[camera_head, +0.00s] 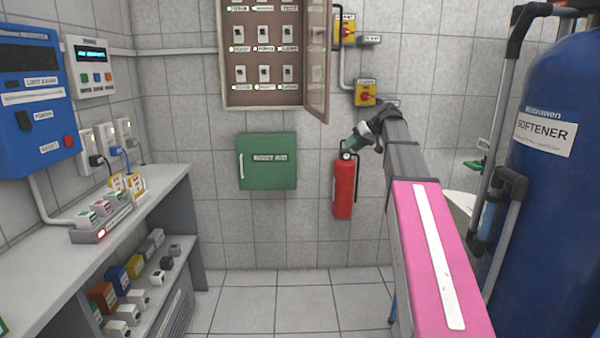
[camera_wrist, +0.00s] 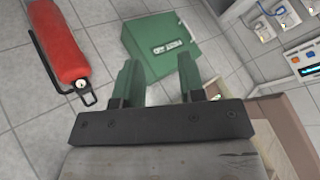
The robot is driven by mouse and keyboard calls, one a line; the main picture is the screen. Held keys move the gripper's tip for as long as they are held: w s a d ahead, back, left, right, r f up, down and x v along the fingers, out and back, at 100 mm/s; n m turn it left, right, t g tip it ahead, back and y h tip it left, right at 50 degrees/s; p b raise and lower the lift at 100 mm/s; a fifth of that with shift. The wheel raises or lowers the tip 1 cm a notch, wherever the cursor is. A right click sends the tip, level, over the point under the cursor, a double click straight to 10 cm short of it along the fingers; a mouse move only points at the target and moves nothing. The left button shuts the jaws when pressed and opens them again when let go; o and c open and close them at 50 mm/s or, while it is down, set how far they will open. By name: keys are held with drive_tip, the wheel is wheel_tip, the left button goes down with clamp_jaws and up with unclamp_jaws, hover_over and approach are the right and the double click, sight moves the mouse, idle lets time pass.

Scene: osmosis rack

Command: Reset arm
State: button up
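My gripper (camera_head: 357,142) is at the end of my raised arm, in the middle of the head view, in front of the tiled back wall. In the wrist view my gripper (camera_wrist: 158,80) shows two green fingers standing apart with nothing between them. The gripper is open and empty. My pink and grey arm reaches forward from the lower right of the head view. The fingertips point toward a green wall box (camera_head: 267,162), which also shows in the wrist view (camera_wrist: 168,45). I cannot tell the exact distance to it.
A red fire extinguisher (camera_head: 344,188) hangs on the wall below the gripper. An open-doored switch cabinet (camera_head: 240,98) is above left. A blue softener tank (camera_head: 555,200) stands close on the right. A grey shelf (camera_head: 160,185) with small blocks is left. Middle floor (camera_head: 300,305) is clear.

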drive_tip(key=s+a+f+m+g+h, duration=0.15)
drive_tip(key=s+f, duration=0.45)
drive_tip(key=f, duration=0.6)
drive_tip(key=s+f+m+h, duration=0.2)
drive_tip(key=s+f, duration=0.5)
drive_tip(key=f, duration=0.5)
drive_tip(key=s+a+f+m+g+h, duration=0.15)
drive_tip(key=s+f, duration=0.45)
drive_tip(key=f, duration=0.6)
drive_tip(key=s+d+f+h, duration=0.1)
drive_tip(key=s+f+h, duration=0.2)
drive_tip(key=s+f, duration=0.5)
drive_tip(key=s, duration=0.3)
drive_tip(key=shift+s+d+f+m+g, duration=0.15)
drive_tip(key=shift+s+f+m+g, duration=0.15)
drive_tip(key=shift+f+m, duration=0.1)
drive_tip(key=shift+w, duration=0.1)
